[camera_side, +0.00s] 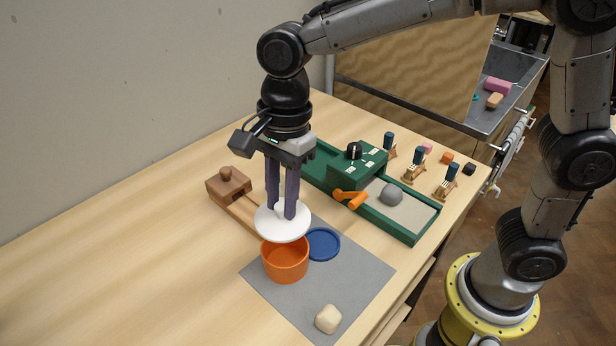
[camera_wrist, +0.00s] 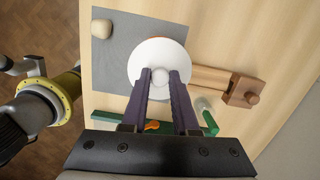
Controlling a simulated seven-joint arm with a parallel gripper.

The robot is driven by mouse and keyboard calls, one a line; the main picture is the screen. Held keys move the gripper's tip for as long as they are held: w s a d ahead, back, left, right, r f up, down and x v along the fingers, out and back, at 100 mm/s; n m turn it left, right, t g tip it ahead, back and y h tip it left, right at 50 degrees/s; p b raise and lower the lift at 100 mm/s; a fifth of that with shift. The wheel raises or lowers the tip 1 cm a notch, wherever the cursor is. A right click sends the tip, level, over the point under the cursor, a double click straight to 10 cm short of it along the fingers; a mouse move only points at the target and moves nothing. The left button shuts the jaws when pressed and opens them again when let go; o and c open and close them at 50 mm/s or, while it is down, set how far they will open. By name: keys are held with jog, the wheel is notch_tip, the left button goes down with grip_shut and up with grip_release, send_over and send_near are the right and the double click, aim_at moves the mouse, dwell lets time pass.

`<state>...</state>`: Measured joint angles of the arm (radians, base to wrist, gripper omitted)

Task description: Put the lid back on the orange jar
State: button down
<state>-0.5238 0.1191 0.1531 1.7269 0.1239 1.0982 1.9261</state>
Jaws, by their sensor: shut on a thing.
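The orange jar (camera_side: 285,262) stands open on a grey mat (camera_side: 352,272) in the side view. My gripper (camera_side: 281,212) points down and is shut on the knob of a round white lid (camera_side: 268,228). The lid is above the jar, apart from it, and set slightly toward the back of its mouth. A flat blue round lid or dish (camera_side: 323,244) lies on the mat just right of the jar.
A cream lump (camera_side: 328,318) sits at the mat's front. A wooden block with a knob (camera_side: 228,185) and bar lies behind the jar. A green tray (camera_side: 415,235) with a grey lump (camera_side: 391,195) and an orange handle (camera_side: 350,199) stands right. The table's left is clear.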

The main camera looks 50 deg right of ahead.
notch_tip(320, 180, down, 6)
jog(key=shift+f, duration=0.25)
dwell(0.5)
jog(key=shift+f, duration=0.25)
dwell(1.9)
jog(key=shift+c, duration=0.6)
grip_release()
jog(key=shift+s, duration=0.1)
jog(key=shift+r, duration=3.55)
jog(key=shift+c, duration=0.3)
grip_shut()
